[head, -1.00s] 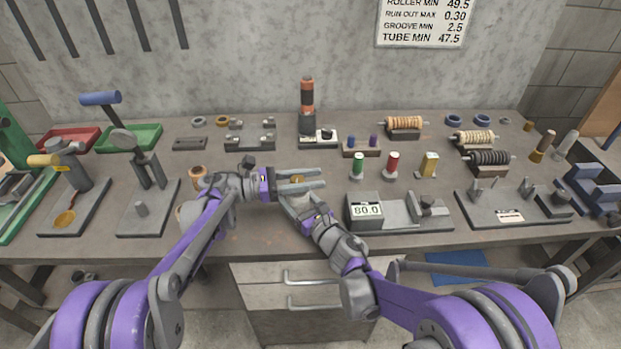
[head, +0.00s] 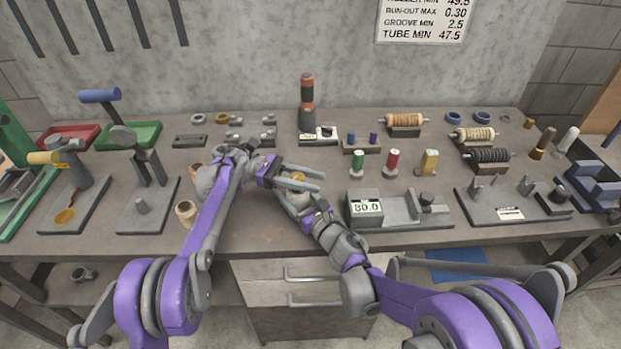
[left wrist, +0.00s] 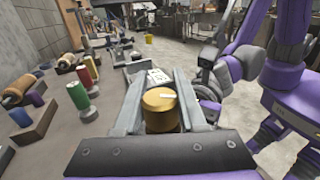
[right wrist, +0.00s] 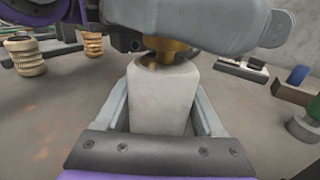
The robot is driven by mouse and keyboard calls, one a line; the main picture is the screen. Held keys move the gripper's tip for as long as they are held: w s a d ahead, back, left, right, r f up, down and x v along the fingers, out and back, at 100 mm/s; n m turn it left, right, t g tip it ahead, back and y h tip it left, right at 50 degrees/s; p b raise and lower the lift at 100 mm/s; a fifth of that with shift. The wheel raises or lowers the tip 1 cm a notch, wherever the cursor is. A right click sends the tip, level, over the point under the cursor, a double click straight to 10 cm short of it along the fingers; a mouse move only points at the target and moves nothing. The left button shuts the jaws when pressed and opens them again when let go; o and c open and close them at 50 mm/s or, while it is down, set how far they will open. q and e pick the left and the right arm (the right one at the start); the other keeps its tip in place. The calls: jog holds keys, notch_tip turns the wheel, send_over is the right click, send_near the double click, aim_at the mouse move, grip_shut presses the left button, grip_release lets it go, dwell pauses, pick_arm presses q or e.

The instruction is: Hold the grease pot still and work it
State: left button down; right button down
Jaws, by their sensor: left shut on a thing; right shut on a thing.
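The grease pot has a pale grey body (right wrist: 165,95) and a brass-coloured lid (left wrist: 160,108). My right gripper (head: 289,199) is shut on the body, which stands upright between its fingers in the right wrist view. My left gripper (head: 320,181) is shut on the lid, reaching in from the left above the right gripper. In the head view the lid (head: 298,177) shows as a small gold spot between the left fingers. In the right wrist view the left finger covers the lid's top, and brass shows just above the body. I cannot tell whether lid and body touch.
A gauge reading 80.0 (head: 366,208) stands close to the right of my grippers. Green (head: 358,164), red and yellow cylinders stand behind it. The bench front (head: 262,233) before the grippers is clear.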

pick_arm(q)
jog(key=shift+s+m+g, duration=0.1)
jog(key=shift+m+g, duration=0.3)
jog(key=shift+g, duration=0.2)
jog(key=shift+c, duration=2.3)
grip_release()
notch_tip(320, 180, up, 10)
